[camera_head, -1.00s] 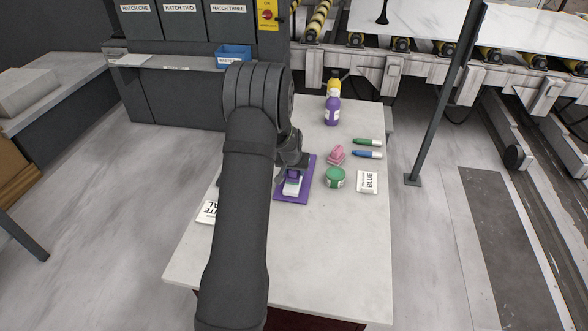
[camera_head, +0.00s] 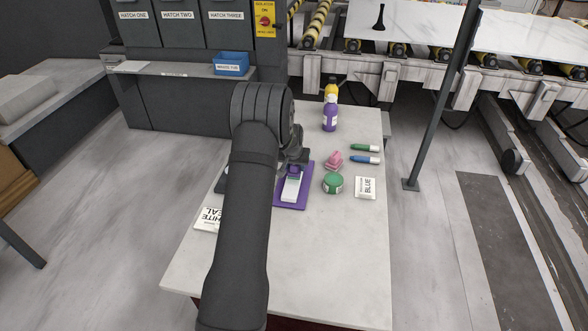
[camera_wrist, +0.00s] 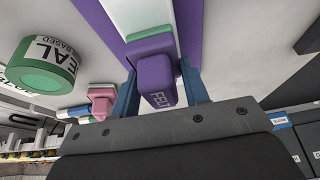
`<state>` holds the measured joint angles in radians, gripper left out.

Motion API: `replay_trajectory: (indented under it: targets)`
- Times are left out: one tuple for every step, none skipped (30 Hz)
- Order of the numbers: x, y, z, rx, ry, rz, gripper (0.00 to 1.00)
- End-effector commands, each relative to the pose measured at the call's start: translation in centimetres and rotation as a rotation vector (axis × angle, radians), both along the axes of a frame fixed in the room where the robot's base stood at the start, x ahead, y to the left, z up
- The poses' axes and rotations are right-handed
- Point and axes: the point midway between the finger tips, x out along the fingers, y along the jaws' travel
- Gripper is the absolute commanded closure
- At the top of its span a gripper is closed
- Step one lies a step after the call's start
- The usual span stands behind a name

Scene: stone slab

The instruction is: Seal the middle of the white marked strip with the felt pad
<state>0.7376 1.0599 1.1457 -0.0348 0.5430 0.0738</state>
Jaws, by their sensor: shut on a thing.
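The white strip (camera_head: 290,190) lies lengthwise on a purple mat (camera_head: 303,187) on the slab. A green section shows at its far part. In the wrist view, the strip (camera_wrist: 137,14) and mat (camera_wrist: 96,16) run toward the purple felt pad (camera_wrist: 152,70), marked FELT. My gripper (camera_wrist: 160,88) is shut on the pad, one blue finger on each side. The pad is over the strip's green part; I cannot tell whether it touches. In the head view, my gripper (camera_head: 294,160) is at the mat's far end, and my arm hides part of it.
A green tub (camera_head: 333,183), a pink block (camera_head: 333,160), a green marker (camera_head: 365,147), a blue marker (camera_head: 365,160) and a BLUE packet (camera_head: 365,187) lie right of the mat. A WHITE SEAL packet (camera_head: 208,219) is at left. Bottles (camera_head: 330,115) stand behind. The front slab is clear.

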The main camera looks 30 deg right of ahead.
Motion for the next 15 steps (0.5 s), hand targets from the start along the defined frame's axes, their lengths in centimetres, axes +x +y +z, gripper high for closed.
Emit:
replay_trajectory:
  targets:
    - [0.1, -0.1, -0.1, 0.000, 0.000, 0.000, 0.77]
    - [0.1, -0.1, -0.1, 0.000, 0.000, 0.000, 0.77]
    - [0.2, -0.2, -0.1, 0.000, 0.000, 0.000, 0.77]
    - [0.3, -0.3, -0.1, 0.000, 0.000, 0.000, 0.77]
    - [0.4, -0.4, -0.1, 0.000, 0.000, 0.000, 0.77]
    - [0.6, -0.6, -0.1, 0.000, 0.000, 0.000, 0.77]
    - [0.8, -0.8, -0.1, -0.001, -0.001, 0.000, 0.77]
    - [1.0, -1.0, 0.0, -0.001, -0.001, 0.000, 0.77]
    - [1.2, -1.2, 0.0, 0.000, 0.000, 0.000, 0.77]
    - [1.4, -1.4, 0.0, -0.001, -0.001, 0.000, 0.77]
    - [1.6, -1.6, 0.0, 0.000, 0.000, 0.000, 0.77]
    - [1.8, -1.8, 0.0, -0.001, -0.001, 0.000, 0.77]
    - [1.9, -1.9, 0.1, -0.001, -0.001, 0.000, 0.77]
    - [2.0, -2.0, 0.1, 0.000, 0.000, 0.000, 0.77]
    - [2.1, -2.1, 0.1, 0.000, 0.000, 0.000, 0.77]
